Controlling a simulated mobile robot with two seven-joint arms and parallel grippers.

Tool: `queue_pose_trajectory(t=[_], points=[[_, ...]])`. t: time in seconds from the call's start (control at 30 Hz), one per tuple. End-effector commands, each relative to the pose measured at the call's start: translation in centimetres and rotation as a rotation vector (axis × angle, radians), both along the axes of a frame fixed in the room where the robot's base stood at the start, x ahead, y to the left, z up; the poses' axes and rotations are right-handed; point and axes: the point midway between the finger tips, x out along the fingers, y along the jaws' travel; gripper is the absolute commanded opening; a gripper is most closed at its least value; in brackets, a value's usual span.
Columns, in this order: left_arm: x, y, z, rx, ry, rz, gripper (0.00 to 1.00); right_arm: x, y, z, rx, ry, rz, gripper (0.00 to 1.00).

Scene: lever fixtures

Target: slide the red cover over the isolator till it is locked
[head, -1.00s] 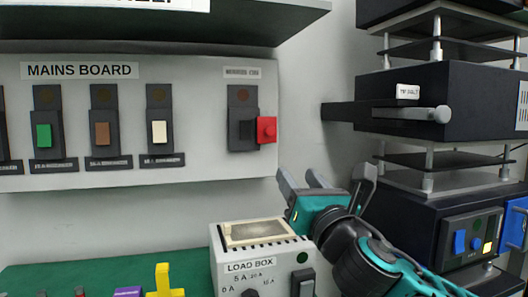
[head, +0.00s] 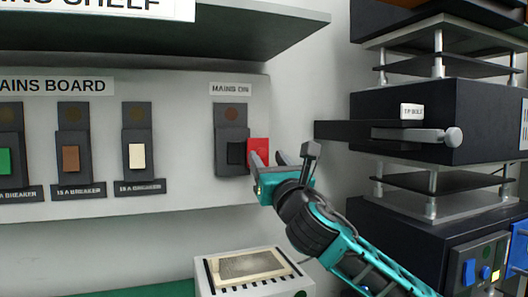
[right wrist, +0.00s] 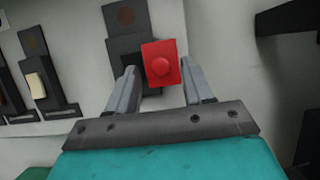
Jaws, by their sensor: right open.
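The red cover (head: 258,150) sits at the right side of the isolator (head: 232,142), under the label MAINS ON. A dark square on the isolator shows uncovered to the left of the cover. My right gripper (head: 268,160) is at the cover. In the wrist view its open fingers (right wrist: 157,82) stand on either side of the cover, with gaps visible. My left gripper is not in view.
Several breakers (head: 136,150) stand left of the isolator on the mains board (head: 190,110). A load box (head: 250,270) is below. A dark rack (head: 430,120) with a grey lever stands to the right. A shelf (head: 200,40) overhangs the board.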

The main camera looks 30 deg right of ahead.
Motion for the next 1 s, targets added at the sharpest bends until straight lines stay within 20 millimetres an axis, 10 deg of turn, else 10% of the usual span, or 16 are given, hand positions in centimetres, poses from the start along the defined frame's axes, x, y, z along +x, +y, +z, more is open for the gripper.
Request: queue_pose_trajectory(t=[0.6, 1.0], points=[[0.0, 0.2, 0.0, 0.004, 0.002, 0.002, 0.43, 2.7, -0.6, 1.1, 0.001, 0.001, 0.001, 0.51], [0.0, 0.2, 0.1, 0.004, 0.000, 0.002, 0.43, 2.7, -0.6, 1.1, 0.001, 0.001, 0.000, 0.13]])
